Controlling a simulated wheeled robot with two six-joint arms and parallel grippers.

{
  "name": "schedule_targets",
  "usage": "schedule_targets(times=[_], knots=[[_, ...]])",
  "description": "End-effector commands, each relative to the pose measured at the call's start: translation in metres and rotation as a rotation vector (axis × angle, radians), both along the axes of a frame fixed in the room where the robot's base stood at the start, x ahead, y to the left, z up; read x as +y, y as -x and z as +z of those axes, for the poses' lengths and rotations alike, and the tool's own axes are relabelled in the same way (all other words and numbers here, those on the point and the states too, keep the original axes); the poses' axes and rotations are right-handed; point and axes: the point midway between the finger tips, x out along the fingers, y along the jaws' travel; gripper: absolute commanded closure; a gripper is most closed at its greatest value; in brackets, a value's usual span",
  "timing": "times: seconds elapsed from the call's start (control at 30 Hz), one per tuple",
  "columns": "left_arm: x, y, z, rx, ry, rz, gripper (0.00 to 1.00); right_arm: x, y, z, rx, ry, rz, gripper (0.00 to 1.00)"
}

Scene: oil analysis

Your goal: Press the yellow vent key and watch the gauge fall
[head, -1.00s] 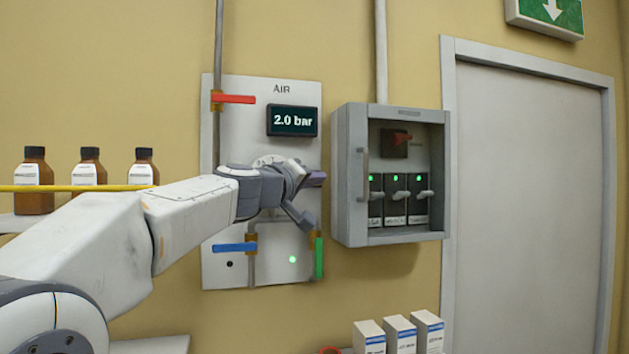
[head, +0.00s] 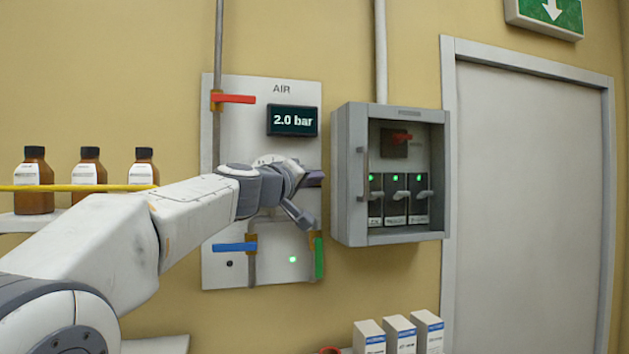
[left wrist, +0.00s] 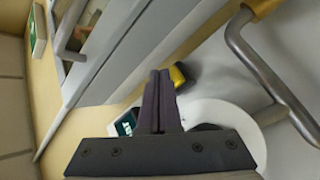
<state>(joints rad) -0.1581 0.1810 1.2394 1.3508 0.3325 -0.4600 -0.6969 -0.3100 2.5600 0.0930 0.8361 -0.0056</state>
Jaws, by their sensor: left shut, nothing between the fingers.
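The display (head: 292,121) reads 2.0 bar. A round white gauge (left wrist: 222,115) is partly hidden behind my gripper, and its needle cannot be read. My right gripper is not in view.
Red (head: 233,99), blue (head: 234,247) and green (head: 319,258) valve handles surround the panel's middle. A grey open cabinet (head: 349,200) with several switches stands close to the right. Brown bottles (head: 88,170) stand on a shelf at the left. White boxes (head: 400,335) stand below.

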Motion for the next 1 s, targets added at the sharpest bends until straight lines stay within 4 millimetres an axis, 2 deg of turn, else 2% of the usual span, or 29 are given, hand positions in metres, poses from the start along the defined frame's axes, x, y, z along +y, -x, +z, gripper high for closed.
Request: schedule_targets(times=[1.0], knots=[[0.0033, -0.009, 0.0004, -0.001, 0.0, 0.001, 1.0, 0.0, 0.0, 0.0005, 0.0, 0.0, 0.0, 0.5]])
